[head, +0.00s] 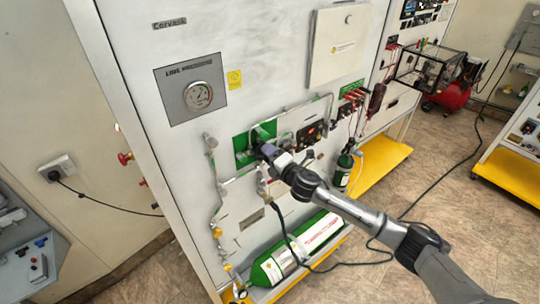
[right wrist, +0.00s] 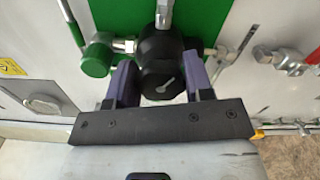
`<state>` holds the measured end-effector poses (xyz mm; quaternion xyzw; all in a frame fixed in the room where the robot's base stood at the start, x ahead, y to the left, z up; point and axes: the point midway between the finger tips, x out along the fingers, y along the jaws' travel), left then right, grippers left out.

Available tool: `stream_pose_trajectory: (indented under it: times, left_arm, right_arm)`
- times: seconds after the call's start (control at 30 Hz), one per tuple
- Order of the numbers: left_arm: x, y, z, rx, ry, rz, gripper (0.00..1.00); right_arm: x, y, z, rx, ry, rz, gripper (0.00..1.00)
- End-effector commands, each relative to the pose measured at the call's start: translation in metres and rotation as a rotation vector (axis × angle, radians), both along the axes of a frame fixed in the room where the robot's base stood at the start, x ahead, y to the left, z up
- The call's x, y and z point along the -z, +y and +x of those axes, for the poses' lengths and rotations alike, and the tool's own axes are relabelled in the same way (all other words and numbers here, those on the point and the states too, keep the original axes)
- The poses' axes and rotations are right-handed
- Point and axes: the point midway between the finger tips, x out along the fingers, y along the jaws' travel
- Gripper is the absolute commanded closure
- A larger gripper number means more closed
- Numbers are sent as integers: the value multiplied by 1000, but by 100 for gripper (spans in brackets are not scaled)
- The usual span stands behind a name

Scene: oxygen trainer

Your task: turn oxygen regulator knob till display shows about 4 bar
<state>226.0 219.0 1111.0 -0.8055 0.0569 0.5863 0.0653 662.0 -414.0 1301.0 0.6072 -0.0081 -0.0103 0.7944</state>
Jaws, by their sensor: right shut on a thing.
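The regulator knob (right wrist: 162,72) is black and round with a pale pointer mark on its face. In the right wrist view it sits between the two purple fingers of my right gripper (right wrist: 160,82), which is shut on it. In the head view my right gripper (head: 268,150) reaches the green regulator plate (head: 241,151) and hides the knob. A round dial (head: 198,96) marked "line pressure" is on the panel at upper left; its reading is too small to tell. My left gripper is not in view.
A green valve cap (right wrist: 97,56) sits just left of the knob, close to the left finger. Pipes and a red-handled valve (right wrist: 313,57) are to the right. A green cylinder (head: 268,268) lies low on the trainer, with a black hose (head: 285,232) hanging near it.

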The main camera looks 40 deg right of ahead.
Motion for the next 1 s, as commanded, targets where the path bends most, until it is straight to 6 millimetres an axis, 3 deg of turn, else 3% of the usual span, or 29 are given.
stream_pose_trajectory:
  times: [0.5,1.0]
  left_arm:
    - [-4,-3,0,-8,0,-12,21]
    - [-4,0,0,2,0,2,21]
  right_arm:
    - [1,0,0,0,-7,304,76]
    - [2,0,0,0,-7,355,76]
